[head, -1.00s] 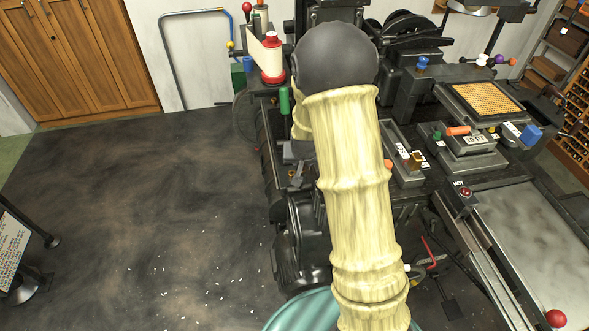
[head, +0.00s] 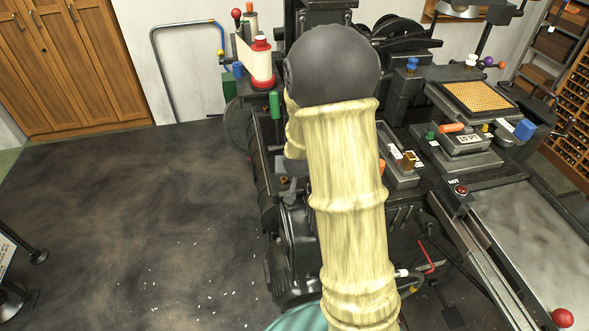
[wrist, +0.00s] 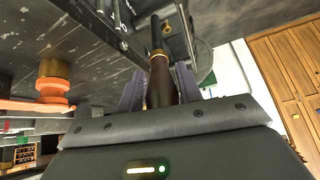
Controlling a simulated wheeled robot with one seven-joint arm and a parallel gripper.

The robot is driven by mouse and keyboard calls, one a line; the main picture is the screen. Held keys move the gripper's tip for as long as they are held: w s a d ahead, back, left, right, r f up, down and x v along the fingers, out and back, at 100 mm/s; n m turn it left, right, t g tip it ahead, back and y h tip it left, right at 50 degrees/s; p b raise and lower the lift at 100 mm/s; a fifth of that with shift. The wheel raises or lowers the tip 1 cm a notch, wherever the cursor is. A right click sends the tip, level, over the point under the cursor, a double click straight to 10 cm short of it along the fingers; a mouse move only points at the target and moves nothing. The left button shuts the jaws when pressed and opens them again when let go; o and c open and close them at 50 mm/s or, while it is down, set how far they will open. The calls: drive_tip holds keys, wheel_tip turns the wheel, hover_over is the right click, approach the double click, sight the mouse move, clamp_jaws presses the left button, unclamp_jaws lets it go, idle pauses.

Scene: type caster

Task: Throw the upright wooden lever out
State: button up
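The wooden lever (wrist: 160,84) shows in the wrist view as a dark brown handle with a brass band and a dark rod beyond it. My gripper (wrist: 160,85) has one grey-purple finger on each side of the handle. The handle fills most of the gap between them. I cannot tell whether the fingers press on it or only stand around it. In the head view my own arm hides the lever and my gripper.
The casting machine's bench (head: 400,205) is crowded on the right, with a matrix-like tray (head: 478,96) and a red ball knob (head: 562,318). In the wrist view an orange knob (wrist: 52,82) stands left of the lever. Open dark floor (head: 130,210) lies to the left.

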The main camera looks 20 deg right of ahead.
drive_tip(key=shift+o, duration=1.1)
drive_tip(key=shift+r, duration=0.1)
drive_tip(key=shift+r, duration=0.1)
drive_tip(key=shift+s+a+r, duration=0.1)
drive_tip(key=shift+s+r, duration=0.2)
drive_tip(key=shift+r, duration=0.25)
drive_tip(key=p+v, duration=0.6)
drive_tip(key=v, duration=1)
drive_tip(key=shift+p, duration=0.4)
drive_tip(key=shift+a+f, duration=0.1)
drive_tip(key=shift+f, duration=0.05)
